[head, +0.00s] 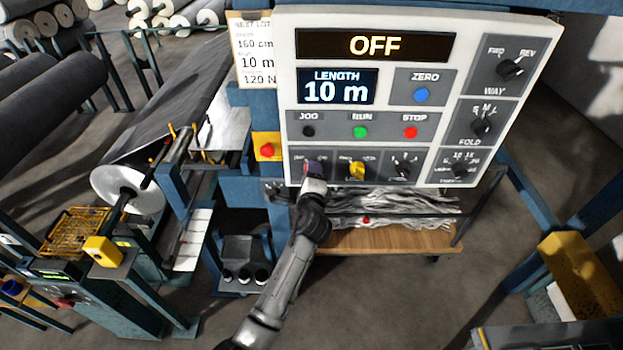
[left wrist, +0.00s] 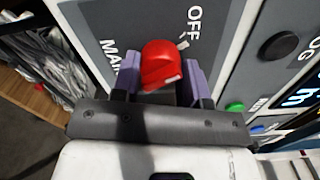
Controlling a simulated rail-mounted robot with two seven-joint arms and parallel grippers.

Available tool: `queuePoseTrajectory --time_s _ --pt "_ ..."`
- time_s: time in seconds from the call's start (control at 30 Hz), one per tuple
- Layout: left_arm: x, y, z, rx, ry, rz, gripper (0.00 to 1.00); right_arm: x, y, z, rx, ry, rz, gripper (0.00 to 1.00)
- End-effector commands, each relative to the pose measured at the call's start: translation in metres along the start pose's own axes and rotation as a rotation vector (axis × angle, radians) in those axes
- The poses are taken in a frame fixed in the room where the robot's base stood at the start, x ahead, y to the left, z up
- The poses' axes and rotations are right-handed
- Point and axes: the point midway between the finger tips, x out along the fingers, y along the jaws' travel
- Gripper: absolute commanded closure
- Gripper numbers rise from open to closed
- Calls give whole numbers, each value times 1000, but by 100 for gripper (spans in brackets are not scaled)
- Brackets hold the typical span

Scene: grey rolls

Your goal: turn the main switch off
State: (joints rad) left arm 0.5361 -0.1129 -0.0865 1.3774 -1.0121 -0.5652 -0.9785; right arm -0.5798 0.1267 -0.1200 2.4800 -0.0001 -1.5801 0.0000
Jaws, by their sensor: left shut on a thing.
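The main switch is a red knob (left wrist: 163,62) on a grey plate lettered OFF and MAIN, seen in the left wrist view. In the head view it sits at the lower left of the white control panel (head: 388,22), mostly hidden by my gripper. My left gripper (head: 313,172) is shut on this knob, with purple finger pads on both sides of it in the left wrist view (left wrist: 163,80). The panel's top display (head: 375,45) reads OFF in yellow letters. The knob's exact pointing is hard to read. My right gripper is not in view.
Right of the main switch are a yellow knob (head: 357,169) and a black knob (head: 403,164). Above are the black JOG, green RUN (head: 360,132) and red STOP (head: 411,132) buttons. A red button on a yellow box (head: 267,150) is close on the left.

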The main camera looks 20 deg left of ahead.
Motion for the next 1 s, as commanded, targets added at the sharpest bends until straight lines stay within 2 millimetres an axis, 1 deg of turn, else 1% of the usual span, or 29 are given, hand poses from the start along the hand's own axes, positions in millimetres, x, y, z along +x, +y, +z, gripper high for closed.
queuePoseTrajectory --time_s 0.03,0.1,0.4,0.63,1.0 --pt "0 2 -1 -36 0 0 83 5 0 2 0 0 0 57" --pt "0 2 -1 -85 0 0 83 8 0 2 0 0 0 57" --pt "0 1 0 -237 0 1 83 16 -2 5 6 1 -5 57" --pt "0 0 0 -288 0 1 83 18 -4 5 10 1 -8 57" --pt "0 0 0 -300 0 2 83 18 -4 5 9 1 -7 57"
